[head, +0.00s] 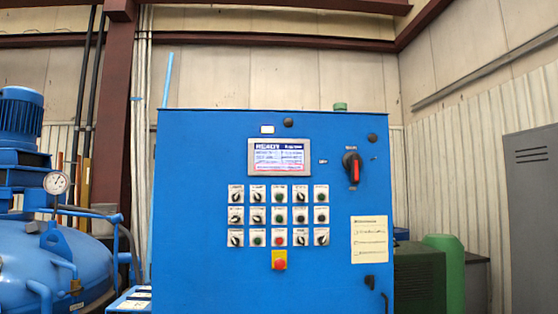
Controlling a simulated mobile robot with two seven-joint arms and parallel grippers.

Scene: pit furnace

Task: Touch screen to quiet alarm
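A small rectangular touch screen (278,157) in a light grey frame is set high in the front of a blue control cabinet (190,260). It is lit, with a header that seems to read "READY" and rows of blue and red text too small to read. Neither of my grippers shows in the head view, so nothing of mine is seen touching the screen. Nothing covers the screen.
Several knobs and buttons (279,215) sit below the screen, with a red emergency button (279,264) under them. A red-handled rotary switch (353,168) is at right. A blue vessel (50,265) stands left, a grey cabinet (532,220) right.

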